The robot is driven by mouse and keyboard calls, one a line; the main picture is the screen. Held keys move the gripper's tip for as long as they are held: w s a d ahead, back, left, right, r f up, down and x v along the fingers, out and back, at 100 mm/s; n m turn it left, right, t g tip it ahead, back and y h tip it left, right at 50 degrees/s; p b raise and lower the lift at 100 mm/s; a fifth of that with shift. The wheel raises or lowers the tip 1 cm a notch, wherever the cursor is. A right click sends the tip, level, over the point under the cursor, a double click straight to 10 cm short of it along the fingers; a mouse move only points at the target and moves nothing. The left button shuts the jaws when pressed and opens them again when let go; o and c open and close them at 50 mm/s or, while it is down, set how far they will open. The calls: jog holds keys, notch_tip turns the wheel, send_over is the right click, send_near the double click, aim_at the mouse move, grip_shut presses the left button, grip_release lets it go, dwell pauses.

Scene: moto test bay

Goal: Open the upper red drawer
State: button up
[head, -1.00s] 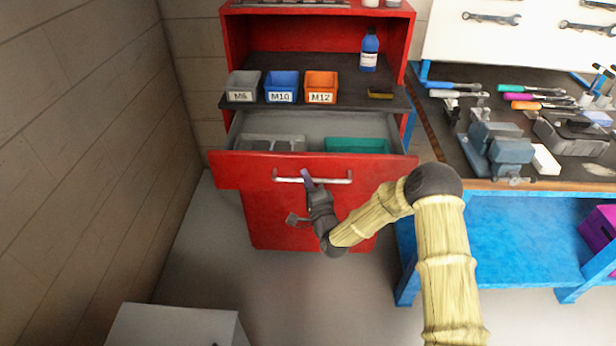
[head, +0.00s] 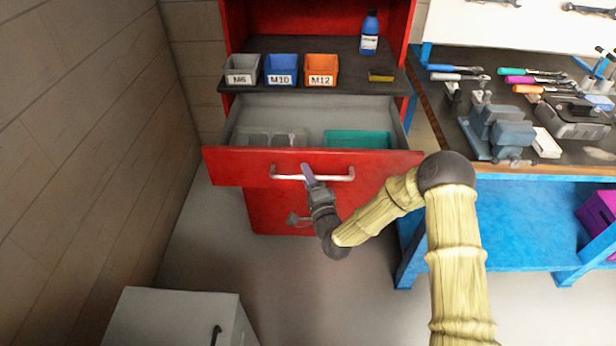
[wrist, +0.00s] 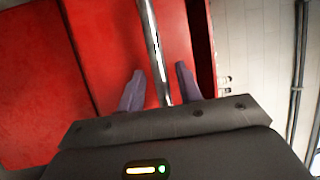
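The upper red drawer (head: 230,166) is pulled out of the red cabinet, and its grey inside shows. Its silver bar handle (head: 340,177) runs across the front. My gripper (head: 308,173) is at the handle, a little left of the drawer front's middle. In the wrist view the handle bar (wrist: 152,38) passes between the two fingers of my gripper (wrist: 159,72), with a visible gap on each side. The fingers stand apart and I see no clamping on the bar. Inside the drawer are a grey tray (head: 270,137) and a teal tray (head: 357,139).
Grey, blue and orange bins (head: 321,70) and a blue bottle (head: 369,34) stand on the cabinet top. A blue workbench (head: 480,225) with a vise (head: 500,130) is to the right. A brick wall is left. A pale cabinet (head: 170,318) stands at the front left.

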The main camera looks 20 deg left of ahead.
jog(key=shift+s+a, duration=0.15)
jog(key=shift+s, duration=0.1)
jog(key=b+v, duration=0.2)
jog(key=v, duration=1.5)
jog(key=shift+w, duration=0.1)
